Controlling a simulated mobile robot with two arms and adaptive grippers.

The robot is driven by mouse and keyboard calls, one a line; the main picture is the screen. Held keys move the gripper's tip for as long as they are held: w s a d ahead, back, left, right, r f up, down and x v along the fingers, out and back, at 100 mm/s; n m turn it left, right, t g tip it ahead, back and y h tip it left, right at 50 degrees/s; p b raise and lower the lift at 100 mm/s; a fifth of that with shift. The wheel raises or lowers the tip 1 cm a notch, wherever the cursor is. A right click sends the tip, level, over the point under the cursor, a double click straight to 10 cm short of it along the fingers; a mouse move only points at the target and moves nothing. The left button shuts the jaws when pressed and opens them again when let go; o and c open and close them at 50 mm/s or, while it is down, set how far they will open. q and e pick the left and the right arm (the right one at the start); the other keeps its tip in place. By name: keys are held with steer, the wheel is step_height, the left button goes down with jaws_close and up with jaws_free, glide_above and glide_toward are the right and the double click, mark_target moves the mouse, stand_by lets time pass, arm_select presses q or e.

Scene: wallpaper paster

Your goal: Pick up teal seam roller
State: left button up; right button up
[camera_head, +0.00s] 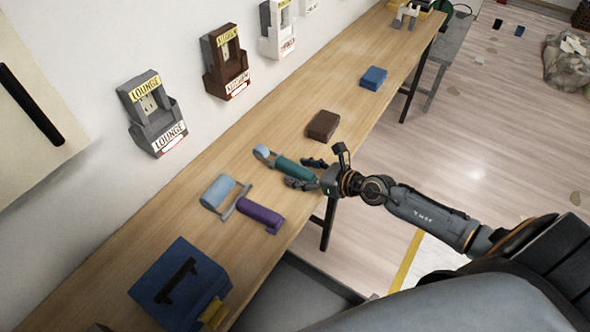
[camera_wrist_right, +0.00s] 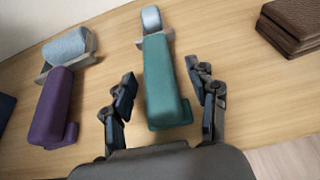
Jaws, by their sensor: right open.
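The teal seam roller (camera_head: 294,168) lies on the wooden table, its pale blue roller end pointing to the upper left in the head view. In the right wrist view the teal seam roller (camera_wrist_right: 164,85) lies lengthwise ahead, its handle end between my fingers. My right gripper (camera_head: 308,172) is open around the handle, one finger on each side; in the wrist view (camera_wrist_right: 165,98) a gap shows on both sides and the fingers do not appear to touch it. My left gripper is not in view.
A purple-handled roller (camera_head: 260,215) with a light blue drum lies nearby. A brown block (camera_head: 322,125), a blue block (camera_head: 373,78) and a blue box (camera_head: 180,285) are on the wooden table (camera_head: 225,155). Labelled holders (camera_head: 152,112) hang along the wall.

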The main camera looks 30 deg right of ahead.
steer(key=shift+w+a+f, duration=0.3)
steer(key=shift+w, duration=0.2)
steer(key=shift+r, duration=0.1)
jaws_close()
